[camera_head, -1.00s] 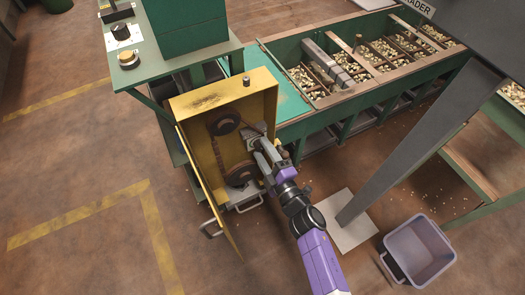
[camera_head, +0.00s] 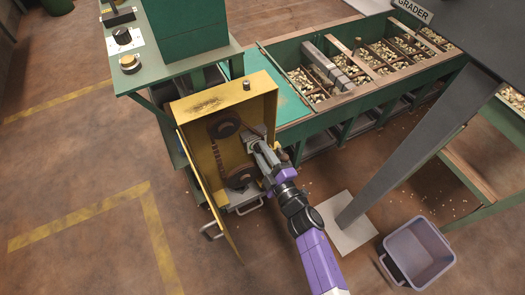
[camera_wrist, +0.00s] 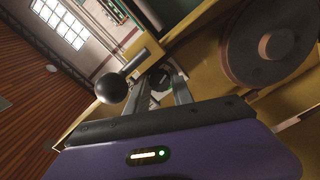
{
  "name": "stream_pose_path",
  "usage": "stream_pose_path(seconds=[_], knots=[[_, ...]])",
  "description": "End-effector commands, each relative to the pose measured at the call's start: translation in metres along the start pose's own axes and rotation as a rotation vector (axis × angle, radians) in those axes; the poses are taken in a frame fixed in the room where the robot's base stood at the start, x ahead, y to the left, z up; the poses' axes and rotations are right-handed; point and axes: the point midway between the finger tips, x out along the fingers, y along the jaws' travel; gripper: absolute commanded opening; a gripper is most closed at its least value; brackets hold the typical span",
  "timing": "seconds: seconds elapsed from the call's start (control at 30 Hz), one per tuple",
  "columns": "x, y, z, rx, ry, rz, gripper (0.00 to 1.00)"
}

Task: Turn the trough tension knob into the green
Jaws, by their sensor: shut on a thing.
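My gripper (camera_head: 258,146) reaches into an open yellow box (camera_head: 232,103), beside two dark pulleys. In the wrist view its two grey fingers (camera_wrist: 164,88) are closed around a small dark part, which I take to be the tension knob (camera_wrist: 159,80). The fingers hide most of it. A pale plate (camera_head: 257,131) shows just behind the fingertips in the head view. No green mark or pointer can be made out there.
A black ball-ended lever (camera_wrist: 112,88) stands close left of the fingers in the wrist view. A large pulley (camera_wrist: 270,42) is on the right. The yellow door (camera_head: 207,192) hangs open. A grey bin (camera_head: 418,252) stands on the floor.

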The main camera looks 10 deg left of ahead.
Motion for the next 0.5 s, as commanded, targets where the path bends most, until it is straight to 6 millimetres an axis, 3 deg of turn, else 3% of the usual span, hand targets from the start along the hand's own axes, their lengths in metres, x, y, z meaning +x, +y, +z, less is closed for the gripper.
stream_pose_path(seconds=[0.2, 0.23, 0.3, 0.5], knots=[[0.0, -0.0004, -0.0003, 0.002, 0.001, 0.0, 0.0], [0.0, -0.0005, -0.0003, 0.002, 0.001, 0.0, 0.34], [-0.0001, -0.0005, -0.0003, 0.002, 0.001, 0.0, 0.48], [-0.0001, -0.0004, -0.0002, 0.001, 0.001, 0.0, 0.5]])
